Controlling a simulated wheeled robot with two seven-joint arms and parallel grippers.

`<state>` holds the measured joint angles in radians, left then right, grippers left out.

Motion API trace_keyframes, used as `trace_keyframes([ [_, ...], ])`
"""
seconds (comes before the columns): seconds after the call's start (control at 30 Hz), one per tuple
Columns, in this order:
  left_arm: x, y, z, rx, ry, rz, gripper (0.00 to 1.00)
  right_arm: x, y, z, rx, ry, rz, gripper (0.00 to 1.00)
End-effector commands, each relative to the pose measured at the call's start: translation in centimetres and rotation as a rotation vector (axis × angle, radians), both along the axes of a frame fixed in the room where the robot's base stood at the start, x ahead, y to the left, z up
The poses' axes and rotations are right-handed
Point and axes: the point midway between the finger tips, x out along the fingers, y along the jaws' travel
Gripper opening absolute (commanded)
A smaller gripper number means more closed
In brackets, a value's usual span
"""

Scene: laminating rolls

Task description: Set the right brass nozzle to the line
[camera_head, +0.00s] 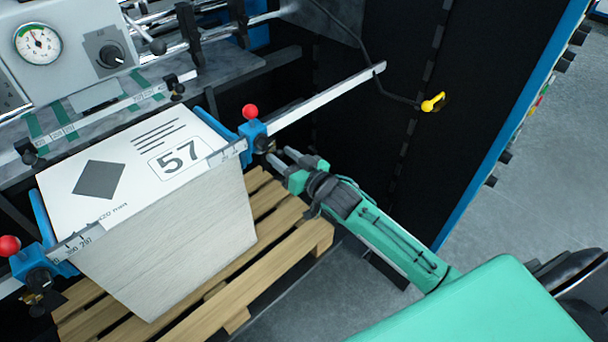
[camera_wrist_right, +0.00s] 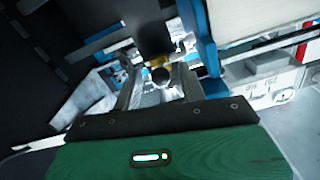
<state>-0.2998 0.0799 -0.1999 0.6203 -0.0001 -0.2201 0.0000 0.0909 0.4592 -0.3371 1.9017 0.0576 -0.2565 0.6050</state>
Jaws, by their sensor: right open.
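A small brass-coloured part (camera_wrist_right: 160,61), which looks like the right brass nozzle, shows in the right wrist view behind a black round knob (camera_wrist_right: 160,77). In the head view, a blue clamp block (camera_head: 252,130) with a red ball sits on the long metal bar, with a black knob (camera_head: 262,144) at its side; the brass there is too small to make out. My right gripper (camera_head: 281,156) is open just right of and below that knob. In the right wrist view its fingers (camera_wrist_right: 160,88) stand either side of the knob, with no clear contact. My left gripper is out of view.
A tall paper stack (camera_head: 190,240) marked 57 stands on a wooden pallet (camera_head: 262,285), left of my right gripper. The graduated metal bar (camera_head: 325,101) runs along its top edge. A second blue clamp (camera_head: 35,262) is at lower left. A yellow-tipped lever (camera_head: 432,103) hangs at right.

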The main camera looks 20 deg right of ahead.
Motion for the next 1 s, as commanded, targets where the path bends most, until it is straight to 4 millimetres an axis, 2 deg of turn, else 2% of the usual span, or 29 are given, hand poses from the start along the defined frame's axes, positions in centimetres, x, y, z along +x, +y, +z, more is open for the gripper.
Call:
trace_keyframes([
  [0.2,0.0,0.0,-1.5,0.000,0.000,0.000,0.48,-4.1,-1.5,-0.4,0.000,0.001,0.000,0.42],
  [0.4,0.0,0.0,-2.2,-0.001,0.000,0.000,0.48,-6.7,-2.4,-0.2,-0.001,0.001,0.000,0.42],
  [0.6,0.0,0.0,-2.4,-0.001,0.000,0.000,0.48,-7.8,-2.8,0.0,-0.001,-0.001,0.000,0.42],
  [1.0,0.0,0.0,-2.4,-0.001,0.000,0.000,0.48,-7.9,-2.9,0.0,0.000,-0.001,0.001,0.42],
])
